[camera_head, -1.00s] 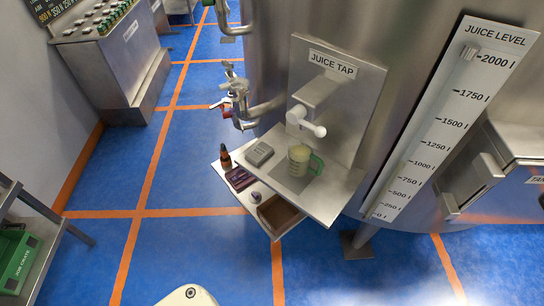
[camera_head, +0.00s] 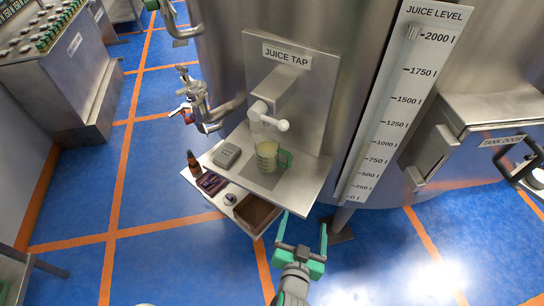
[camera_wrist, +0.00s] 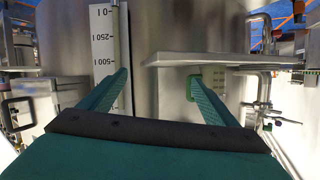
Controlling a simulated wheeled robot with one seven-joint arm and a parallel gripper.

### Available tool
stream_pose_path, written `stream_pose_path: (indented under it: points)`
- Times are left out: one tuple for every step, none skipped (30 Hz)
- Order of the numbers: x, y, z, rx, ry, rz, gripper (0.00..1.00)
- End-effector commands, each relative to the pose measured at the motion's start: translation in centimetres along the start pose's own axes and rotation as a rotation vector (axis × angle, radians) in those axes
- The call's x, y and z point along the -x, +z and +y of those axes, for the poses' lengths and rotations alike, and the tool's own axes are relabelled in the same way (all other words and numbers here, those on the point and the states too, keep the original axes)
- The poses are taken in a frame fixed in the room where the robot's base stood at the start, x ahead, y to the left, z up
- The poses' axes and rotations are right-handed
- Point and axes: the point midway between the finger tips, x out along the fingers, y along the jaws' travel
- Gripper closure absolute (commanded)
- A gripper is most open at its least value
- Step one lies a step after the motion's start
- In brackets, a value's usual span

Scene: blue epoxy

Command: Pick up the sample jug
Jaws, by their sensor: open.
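The sample jug (camera_head: 266,156) is a clear, graduated jug with pale contents and a green handle on its right. It stands upright on the steel shelf under the white juice tap (camera_head: 268,116). In the wrist view the jug (camera_wrist: 212,83) hangs upside down right of centre, its green handle partly behind the right finger. My gripper (camera_head: 303,221) has green fingers spread wide and empty. It is in front of the shelf, below and right of the jug, apart from it. In the wrist view the gripper (camera_wrist: 160,78) points toward the tank wall.
A lower tray (camera_head: 188,172) holds a brown bottle (camera_head: 193,163), a purple rack (camera_head: 211,183) and a brown box (camera_head: 256,213). The level scale (camera_head: 396,110) and tank door (camera_head: 487,138) are to the right.

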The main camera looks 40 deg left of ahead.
Motion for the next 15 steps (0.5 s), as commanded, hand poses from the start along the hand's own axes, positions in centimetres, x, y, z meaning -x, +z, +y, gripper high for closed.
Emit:
stream_pose_path:
  points:
    - [-1.4,-1.5,-1.0,0.017,-0.038,0.002,0.18]
    - [-2.1,-2.1,-1.6,0.025,-0.062,-0.004,0.18]
    - [-2.9,-3.0,-2.6,0.039,-0.094,-0.011,0.18]
    - [-3.5,-3.6,-3.3,0.052,-0.118,-0.016,0.18]
    - [-4.1,-4.3,-4.0,0.064,-0.143,-0.021,0.18]
    - [-4.8,-5.2,-4.8,0.082,-0.174,-0.029,0.18]
    - [-5.2,-5.9,-5.5,0.097,-0.198,-0.034,0.18]
    - [-5.7,-6.7,-6.2,0.114,-0.221,-0.039,0.18]
    - [-6.2,-7.6,-7.2,0.136,-0.253,-0.045,0.18]
    - [-6.5,-8.3,-7.9,0.153,-0.277,-0.051,0.18]
    - [-6.8,-8.9,-8.6,0.172,-0.298,-0.056,0.18]
    - [-7.1,-9.8,-9.5,0.197,-0.328,-0.063,0.18]
    - [-7.3,-10.3,-10.1,0.215,-0.347,-0.069,0.18]
    - [-7.4,-10.9,-10.6,0.232,-0.365,-0.073,0.18]
    - [-7.5,-11.5,-11.3,0.254,-0.388,-0.079,0.18]
